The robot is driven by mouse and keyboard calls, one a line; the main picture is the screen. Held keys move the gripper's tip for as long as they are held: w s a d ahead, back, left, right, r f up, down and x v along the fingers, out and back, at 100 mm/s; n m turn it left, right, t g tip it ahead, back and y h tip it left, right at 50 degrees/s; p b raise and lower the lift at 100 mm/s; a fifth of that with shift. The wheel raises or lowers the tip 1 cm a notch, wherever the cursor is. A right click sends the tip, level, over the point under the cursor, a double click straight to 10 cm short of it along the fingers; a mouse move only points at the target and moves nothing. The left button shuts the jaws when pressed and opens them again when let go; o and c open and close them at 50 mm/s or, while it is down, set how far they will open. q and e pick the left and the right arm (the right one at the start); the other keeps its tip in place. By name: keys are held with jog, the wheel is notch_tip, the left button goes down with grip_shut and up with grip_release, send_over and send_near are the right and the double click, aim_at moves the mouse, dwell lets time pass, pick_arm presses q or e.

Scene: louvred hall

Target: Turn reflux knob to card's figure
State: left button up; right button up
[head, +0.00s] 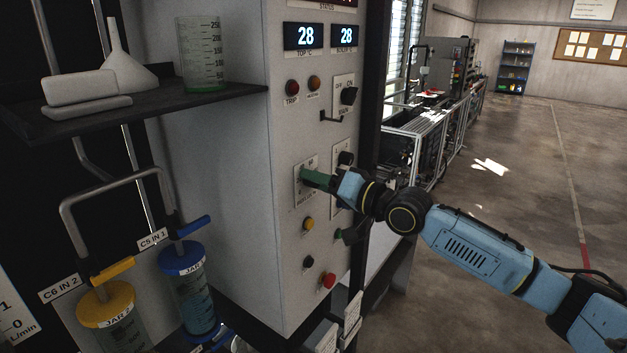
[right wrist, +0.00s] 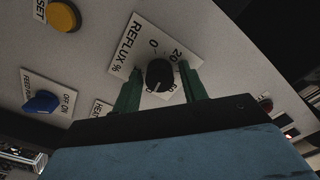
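The black reflux knob (right wrist: 160,75) sits on a white plate marked REFLUX % (right wrist: 122,52) in the right wrist view. The figures 0 and 20 are readable; the others are partly covered. My right gripper (right wrist: 161,68) is open, with one green finger on each side of the knob and a visible gap to it. In the head view the right gripper (head: 308,175) reaches the panel from the right and hides the knob. White cards (head: 350,314) hang low at the panel's right, too small to read. My left gripper is out of view.
The grey panel (head: 225,160) also carries a yellow button (head: 308,224), a red button (head: 328,280) and a main switch (head: 348,96). A blue feed pump knob (right wrist: 41,102) is near the gripper. Floor at right is clear.

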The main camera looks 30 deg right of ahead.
jog(key=shift+o, duration=0.8)
jog(key=v, duration=0.7)
